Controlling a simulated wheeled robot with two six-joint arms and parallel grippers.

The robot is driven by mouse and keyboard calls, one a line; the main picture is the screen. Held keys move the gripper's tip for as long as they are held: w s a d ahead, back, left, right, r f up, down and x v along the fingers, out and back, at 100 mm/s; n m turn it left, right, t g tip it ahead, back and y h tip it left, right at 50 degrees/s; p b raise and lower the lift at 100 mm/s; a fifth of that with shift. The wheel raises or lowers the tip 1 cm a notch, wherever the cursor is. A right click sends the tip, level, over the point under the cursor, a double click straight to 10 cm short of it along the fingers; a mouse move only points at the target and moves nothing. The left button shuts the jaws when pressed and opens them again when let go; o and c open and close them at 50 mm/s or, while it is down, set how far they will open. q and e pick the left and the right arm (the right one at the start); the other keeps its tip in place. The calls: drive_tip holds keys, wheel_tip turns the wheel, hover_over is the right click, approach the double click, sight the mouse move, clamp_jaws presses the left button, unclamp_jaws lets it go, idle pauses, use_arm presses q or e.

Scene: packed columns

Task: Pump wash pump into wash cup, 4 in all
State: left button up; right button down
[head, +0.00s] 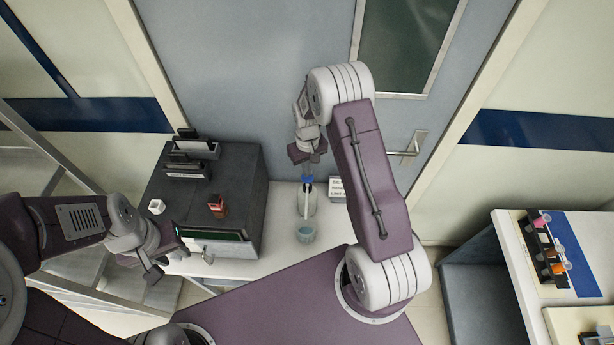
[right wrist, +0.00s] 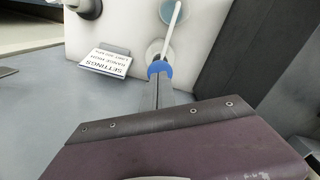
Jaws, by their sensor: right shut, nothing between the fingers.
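The wash pump (head: 307,203) is a clear bottle with a blue head and a long white spout, standing upright on the white counter. The wash cup (head: 306,233) is a small clear cup with bluish contents, in front of the bottle below the spout. In the right wrist view the blue pump head (right wrist: 159,69) is at the fingertips, and the cup (right wrist: 172,12) is at the top edge. My right gripper (head: 309,160) is shut and empty, directly above the pump head; whether it touches is unclear. My left gripper (head: 140,267) is open and empty at the left.
A dark box unit (head: 245,185) stands left of the bottle, with a small red-brown item on top. A settings sign (head: 337,189) stands right of the bottle and also shows in the right wrist view (right wrist: 105,62). A side table (head: 508,250) with a tube rack is at the right.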

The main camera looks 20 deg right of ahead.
idle(0.7)
drive_tip(key=shift+f+b, duration=1.55)
drive_tip(key=shift+f, duration=0.5)
drive_tip(key=shift+r+p, duration=1.5)
drive_tip(key=shift+r, duration=0.6)
drive_tip(key=shift+f, duration=0.2)
drive_tip(key=shift+f+b, duration=1.45)
drive_tip(key=shift+f, duration=0.45)
drive_tip(key=shift+r+p, duration=1.5)
drive_tip(key=shift+r, duration=0.6)
